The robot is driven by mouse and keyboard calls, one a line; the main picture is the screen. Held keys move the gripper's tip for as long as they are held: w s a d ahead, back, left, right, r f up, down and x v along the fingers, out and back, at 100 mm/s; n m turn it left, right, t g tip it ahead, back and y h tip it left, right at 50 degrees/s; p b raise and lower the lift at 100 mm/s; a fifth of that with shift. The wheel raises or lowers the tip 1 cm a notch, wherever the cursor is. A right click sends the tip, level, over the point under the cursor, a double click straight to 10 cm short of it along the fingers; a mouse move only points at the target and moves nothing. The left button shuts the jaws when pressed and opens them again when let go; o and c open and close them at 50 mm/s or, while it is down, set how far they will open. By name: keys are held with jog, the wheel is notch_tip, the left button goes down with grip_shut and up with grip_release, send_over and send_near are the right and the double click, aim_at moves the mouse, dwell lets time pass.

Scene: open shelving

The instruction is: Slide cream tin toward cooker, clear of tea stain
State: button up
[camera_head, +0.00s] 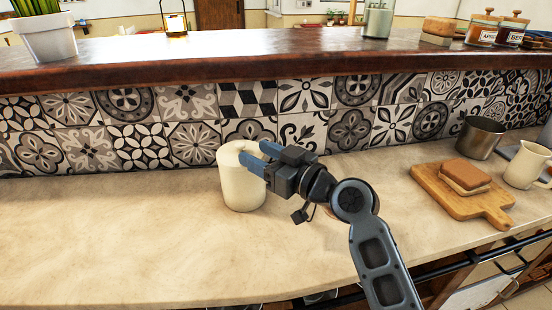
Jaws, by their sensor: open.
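The cream tin (234,184), a pale cylinder with a knobbed lid, stands upright on the pale counter (120,220) near the tiled wall. My gripper (255,157) comes in from the right, with its blue fingers open at the upper right of the tin. The fingers overlap the lid's edge in the picture, and I cannot tell whether they touch it. The tin's upper right side is partly hidden by them. No tea stain shows clearly; my arm covers part of the counter right of the tin. I cannot make out a cooker for certain.
A wooden board (489,212) with a sandwich-like block (465,176), a metal pot (480,138) and a cream jug (525,166) stand at the right. A dark rail (450,268) runs along the front right. The counter left of the tin is clear. A raised wooden ledge (200,58) runs behind.

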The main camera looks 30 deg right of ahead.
aim_at(244, 147)
jog(key=shift+p+x, duration=0.55)
jog(key=shift+x, duration=2.5)
grip_shut()
